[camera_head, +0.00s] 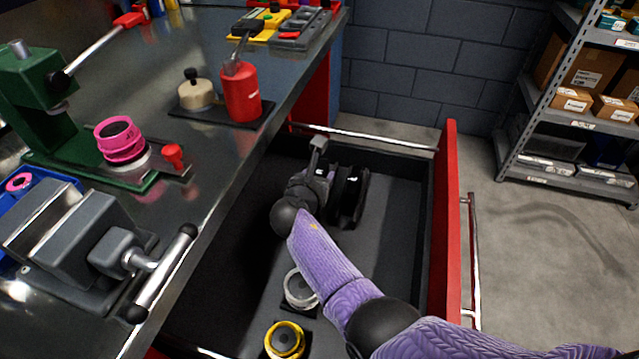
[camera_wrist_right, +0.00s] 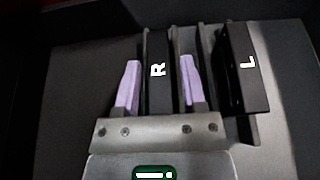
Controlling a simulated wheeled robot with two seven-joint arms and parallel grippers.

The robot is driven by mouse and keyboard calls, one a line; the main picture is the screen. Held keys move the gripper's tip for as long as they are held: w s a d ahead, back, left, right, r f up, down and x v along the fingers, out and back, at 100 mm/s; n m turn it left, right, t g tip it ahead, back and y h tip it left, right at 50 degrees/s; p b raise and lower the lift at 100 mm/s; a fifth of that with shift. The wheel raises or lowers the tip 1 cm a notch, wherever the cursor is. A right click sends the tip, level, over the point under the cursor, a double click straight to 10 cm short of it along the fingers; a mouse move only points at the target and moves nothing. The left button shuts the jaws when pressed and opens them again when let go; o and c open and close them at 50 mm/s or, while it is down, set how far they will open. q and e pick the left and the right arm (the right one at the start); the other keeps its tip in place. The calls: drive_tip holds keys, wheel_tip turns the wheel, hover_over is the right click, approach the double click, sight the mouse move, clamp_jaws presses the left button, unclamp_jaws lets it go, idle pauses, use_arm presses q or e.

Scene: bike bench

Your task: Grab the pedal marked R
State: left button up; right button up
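The pedal marked R (camera_wrist_right: 158,90) is a dark upright block with a white R, in the open drawer. In the right wrist view it stands between the two purple fingers of my right gripper (camera_wrist_right: 159,82). The fingers are spread, one along each side of it, with narrow dark gaps showing; contact is hard to make out. The pedal marked L (camera_wrist_right: 247,65) stands just to its right, outside the fingers. In the head view my right gripper (camera_head: 322,172) reaches down into the drawer beside the dark pedals (camera_head: 351,196) and partly hides them. My left gripper is out of view.
The drawer (camera_head: 449,200) has a red front and dark walls. A clear ring (camera_head: 300,289) and a yellow round part (camera_head: 285,340) lie nearer in it. The bench edge with a grey vise (camera_head: 85,245) bounds the left. Shelves (camera_head: 575,130) stand far right.

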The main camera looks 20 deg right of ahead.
clamp_jaws()
